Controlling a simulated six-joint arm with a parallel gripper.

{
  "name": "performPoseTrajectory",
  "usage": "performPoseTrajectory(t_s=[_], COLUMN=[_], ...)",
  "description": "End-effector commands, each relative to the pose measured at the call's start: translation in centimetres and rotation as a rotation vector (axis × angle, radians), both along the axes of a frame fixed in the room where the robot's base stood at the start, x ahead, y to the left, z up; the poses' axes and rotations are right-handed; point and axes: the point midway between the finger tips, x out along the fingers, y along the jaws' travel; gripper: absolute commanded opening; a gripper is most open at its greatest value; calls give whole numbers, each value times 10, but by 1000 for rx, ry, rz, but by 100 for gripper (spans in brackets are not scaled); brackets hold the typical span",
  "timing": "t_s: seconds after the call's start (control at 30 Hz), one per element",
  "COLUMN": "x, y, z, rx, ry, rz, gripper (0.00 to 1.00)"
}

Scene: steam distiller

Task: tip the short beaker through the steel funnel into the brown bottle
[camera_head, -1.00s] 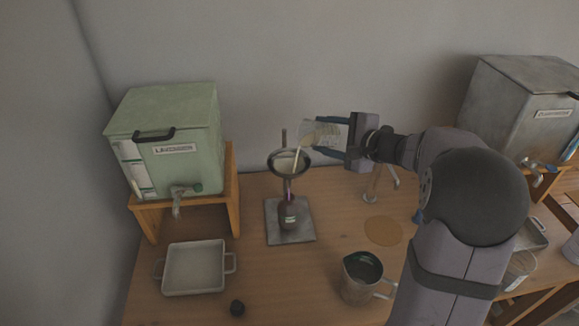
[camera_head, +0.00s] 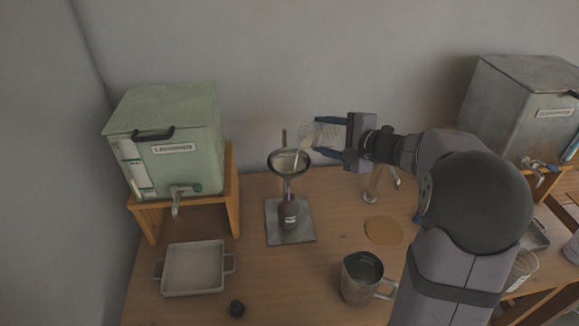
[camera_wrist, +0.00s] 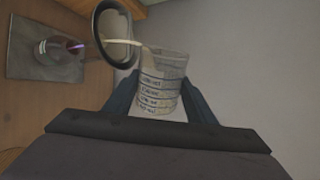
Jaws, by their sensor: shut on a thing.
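My gripper (camera_head: 333,137) is shut on the short beaker (camera_head: 313,134), a clear vessel with printed markings, tilted to the left above the funnel. It also shows between my fingers in the wrist view (camera_wrist: 160,88). A thin pale stream runs from its lip into the steel funnel (camera_head: 289,162); the stream crosses the funnel's mouth in the wrist view (camera_wrist: 117,38). Pale liquid shows inside the funnel. The funnel sits over the brown bottle (camera_head: 288,214), which stands upright on a grey square plate (camera_head: 304,236). The bottle's inside level cannot be seen.
A green tank (camera_head: 178,140) stands on a wooden stand at the left, a grey tank (camera_head: 515,105) at the right.

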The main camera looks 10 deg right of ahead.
Motion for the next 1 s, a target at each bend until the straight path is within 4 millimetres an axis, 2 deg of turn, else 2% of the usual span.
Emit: performPoseTrajectory(t_s=[1.0], x=[-4], y=[10], z=[4], rx=[-72], ry=[-31], rz=[1], gripper=[19])
